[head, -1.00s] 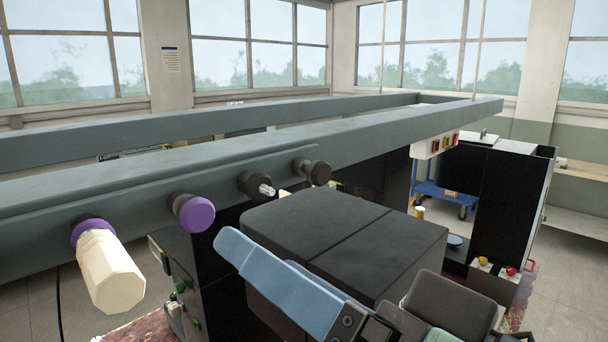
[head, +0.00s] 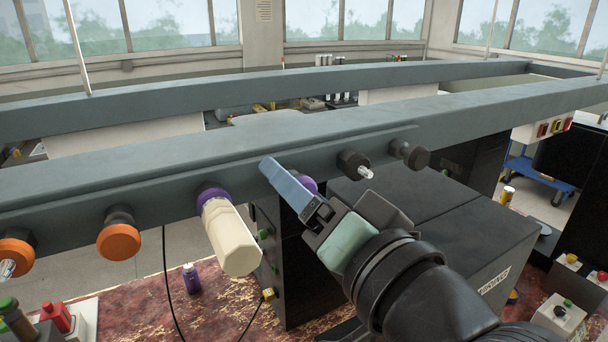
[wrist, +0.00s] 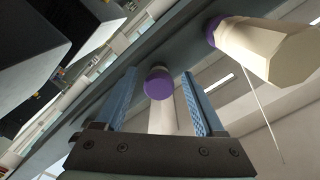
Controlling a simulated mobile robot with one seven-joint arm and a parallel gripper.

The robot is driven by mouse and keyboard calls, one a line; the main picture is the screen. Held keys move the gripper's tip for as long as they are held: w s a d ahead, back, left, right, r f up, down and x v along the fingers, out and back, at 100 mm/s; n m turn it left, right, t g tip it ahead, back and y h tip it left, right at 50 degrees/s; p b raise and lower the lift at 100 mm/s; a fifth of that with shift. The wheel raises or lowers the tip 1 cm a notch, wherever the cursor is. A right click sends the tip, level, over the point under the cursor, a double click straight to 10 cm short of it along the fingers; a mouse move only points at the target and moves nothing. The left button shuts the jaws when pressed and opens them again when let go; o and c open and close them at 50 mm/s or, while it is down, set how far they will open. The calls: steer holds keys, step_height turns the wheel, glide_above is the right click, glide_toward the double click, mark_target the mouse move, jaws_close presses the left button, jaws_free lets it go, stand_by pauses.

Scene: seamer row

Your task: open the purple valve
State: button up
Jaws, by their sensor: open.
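The round purple valve knob (head: 309,185) sits on the front face of the grey beam. In the head view my gripper hides most of it. In the wrist view the knob (wrist: 158,82) shows whole between my two blue fingers, nearer the left one, with a gap on each side. My gripper (head: 284,180) is open and empty in front of the beam; it also shows in the wrist view (wrist: 159,70). Left of the knob, a second purple fitting (head: 211,193) carries a cream faceted sleeve (head: 233,242) that points out and down.
Orange fittings (head: 119,240) are further left on the beam (head: 80,190). A black fitting (head: 353,163) with a clear tip and a dark knob (head: 410,153) are to the right. A black cabinet (head: 430,220) stands below right. A purple bottle (head: 191,278) stands on the worn red surface.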

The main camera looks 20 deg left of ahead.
steer(key=shift+w+a, duration=0.1)
steer(key=shift+w, duration=0.05)
jaws_close()
stand_by(1.4)
